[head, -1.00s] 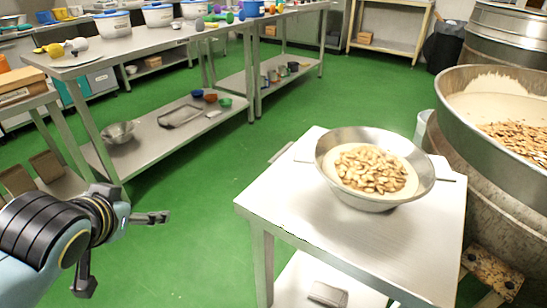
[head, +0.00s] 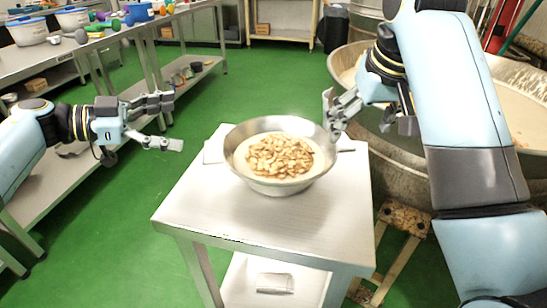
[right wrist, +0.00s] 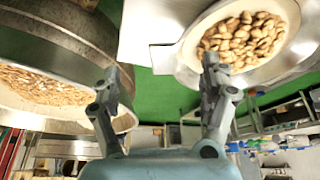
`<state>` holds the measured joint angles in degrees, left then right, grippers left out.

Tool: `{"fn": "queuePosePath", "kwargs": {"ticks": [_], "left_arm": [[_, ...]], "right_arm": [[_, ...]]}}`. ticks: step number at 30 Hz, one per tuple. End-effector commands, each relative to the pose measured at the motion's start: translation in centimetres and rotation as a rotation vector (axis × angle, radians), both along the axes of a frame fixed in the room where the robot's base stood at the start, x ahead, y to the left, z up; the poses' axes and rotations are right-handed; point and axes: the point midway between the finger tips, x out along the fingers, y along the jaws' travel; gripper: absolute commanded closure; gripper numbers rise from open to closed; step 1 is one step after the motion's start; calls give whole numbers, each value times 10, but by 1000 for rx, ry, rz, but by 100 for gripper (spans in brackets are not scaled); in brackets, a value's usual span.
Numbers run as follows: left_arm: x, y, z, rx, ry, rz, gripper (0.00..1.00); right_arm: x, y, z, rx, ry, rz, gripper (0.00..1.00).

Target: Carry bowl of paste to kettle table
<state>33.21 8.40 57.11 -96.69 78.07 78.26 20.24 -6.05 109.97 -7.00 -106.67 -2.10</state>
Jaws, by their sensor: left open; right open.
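A steel bowl (head: 279,184) of pale paste topped with almonds stands upright on a small steel table (head: 255,222). The bowl also shows in the right wrist view (right wrist: 277,62), at the upper right. My left gripper (head: 178,122) is open and empty, left of the small table and apart from the bowl. My right gripper (head: 345,117) is open beside the bowl's right side, near its handle; it also shows in the right wrist view (right wrist: 163,85) with fingers spread. I cannot tell whether a finger touches the bowl.
A large kettle (head: 400,150) with paste and almonds stands right of the small table, partly hidden by my right arm. A long steel workbench (head: 100,52) with tubs and coloured tools runs along the left. Green floor is clear behind the table.

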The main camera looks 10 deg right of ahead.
Motion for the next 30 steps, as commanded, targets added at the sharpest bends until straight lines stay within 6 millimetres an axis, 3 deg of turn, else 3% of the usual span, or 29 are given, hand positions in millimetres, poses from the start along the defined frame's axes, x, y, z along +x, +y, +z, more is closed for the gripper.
{"fn": "queuePosePath", "kwargs": {"ticks": [6,17,23,30], "left_arm": [[-29,7,-14,108,229,-195,0],[-33,7,-15,119,253,-215,0],[-33,-8,-21,116,252,-215,0],[-33,-48,-37,116,251,-216,0]], "right_arm": [[19,9,24,9,-8,8,21],[21,10,25,9,-9,9,21],[26,9,10,8,-6,9,21],[42,10,-30,9,-5,9,21]]}}
